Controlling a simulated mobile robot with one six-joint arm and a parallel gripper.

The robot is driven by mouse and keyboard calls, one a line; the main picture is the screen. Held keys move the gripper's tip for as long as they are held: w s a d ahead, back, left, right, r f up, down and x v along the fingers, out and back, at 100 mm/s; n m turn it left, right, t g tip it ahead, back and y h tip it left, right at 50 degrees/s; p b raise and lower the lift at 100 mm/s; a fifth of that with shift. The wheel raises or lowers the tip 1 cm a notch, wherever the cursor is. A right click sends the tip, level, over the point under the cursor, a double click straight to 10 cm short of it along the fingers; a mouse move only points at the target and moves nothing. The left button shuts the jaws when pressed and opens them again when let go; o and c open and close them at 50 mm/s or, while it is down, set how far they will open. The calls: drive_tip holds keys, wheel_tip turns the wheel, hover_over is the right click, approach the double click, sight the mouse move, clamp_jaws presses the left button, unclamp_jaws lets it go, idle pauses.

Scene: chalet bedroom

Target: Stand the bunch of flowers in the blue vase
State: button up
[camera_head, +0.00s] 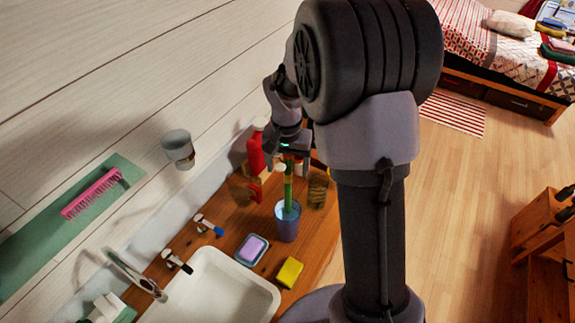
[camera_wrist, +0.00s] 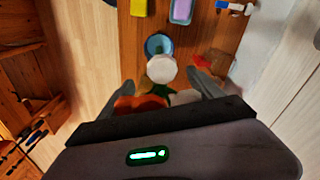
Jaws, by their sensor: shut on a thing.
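The blue vase (camera_head: 288,226) stands upright on the wooden counter beside the sink. In the wrist view its blue rim (camera_wrist: 156,40) shows just beyond the flowers. My gripper (camera_head: 291,155) is above the vase, shut on the bunch of flowers. The green stems (camera_head: 288,188) hang nearly upright below my gripper, and their lower end overlaps the vase's mouth. I cannot tell how deep they reach. In the wrist view a white bloom (camera_wrist: 161,69) and an orange bloom (camera_wrist: 138,103) show near the fingers. My arm partly hides the blooms in the head view.
A red bottle (camera_head: 256,152) and a brownish glass (camera_head: 318,190) stand close to the vase. A soap dish (camera_head: 251,250), a yellow sponge (camera_head: 289,272) and the white sink (camera_head: 215,290) are in front. The wall is at the left. Open floor (camera_head: 460,190) lies at the right.

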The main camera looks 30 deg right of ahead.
sight(287, 189)
drive_tip(key=shift+f+b, duration=4.35)
drive_tip(key=shift+f, duration=0.8)
drive_tip(key=o, duration=1.4)
drive_tip(key=shift+o, duration=0.2)
drive_tip(key=shift+r, duration=0.1)
drive_tip(key=shift+s+a+r+p, duration=0.1)
drive_tip(key=shift+r+p, duration=1.75)
drive_tip(key=shift+r, duration=0.65)
drive_tip(key=shift+s+a+r+p, duration=0.1)
drive_tip(key=shift+r+p, duration=1.75)
drive_tip(key=shift+r, duration=0.65)
drive_tip(key=shift+f, duration=0.1)
